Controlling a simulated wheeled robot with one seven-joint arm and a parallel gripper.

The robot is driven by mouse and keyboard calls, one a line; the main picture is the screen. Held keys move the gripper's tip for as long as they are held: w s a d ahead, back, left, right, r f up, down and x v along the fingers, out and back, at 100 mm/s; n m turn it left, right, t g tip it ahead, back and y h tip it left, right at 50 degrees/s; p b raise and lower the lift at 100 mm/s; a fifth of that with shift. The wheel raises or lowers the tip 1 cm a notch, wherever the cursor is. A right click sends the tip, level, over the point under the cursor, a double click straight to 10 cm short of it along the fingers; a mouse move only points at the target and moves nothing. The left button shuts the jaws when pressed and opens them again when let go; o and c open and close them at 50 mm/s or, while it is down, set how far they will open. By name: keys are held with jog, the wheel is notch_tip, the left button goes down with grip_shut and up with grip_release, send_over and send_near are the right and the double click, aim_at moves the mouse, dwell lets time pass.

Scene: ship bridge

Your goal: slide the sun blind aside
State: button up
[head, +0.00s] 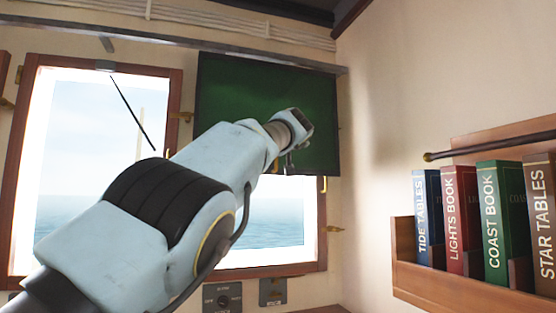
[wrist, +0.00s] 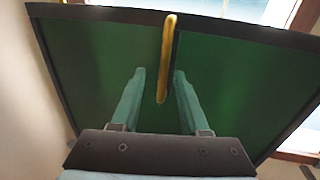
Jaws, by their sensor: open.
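The sun blind (head: 232,92) is a dark green panel with a dark edge, hanging from the overhead rail (head: 190,43) over the upper part of the right window. In the wrist view the green panel (wrist: 90,60) fills most of the picture, tilted. A brass bar handle (wrist: 168,45) stands on its face. My gripper (wrist: 159,78) is open, one finger on each side of the handle's lower part in the picture. Whether either finger touches it, I cannot tell. In the head view my arm hides part of the blind, and the fingers are not clear.
A window (head: 85,120) to the left is uncovered, and the rail runs on above it. A side wall (head: 385,160) stands close on the right, with a book rack (head: 450,275) and a dark bar (head: 480,146). Small wall boxes (head: 222,297) sit below the window.

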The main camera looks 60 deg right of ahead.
jog(key=b+v, duration=0.6)
jog(key=v, duration=0.2)
dwell(0.5)
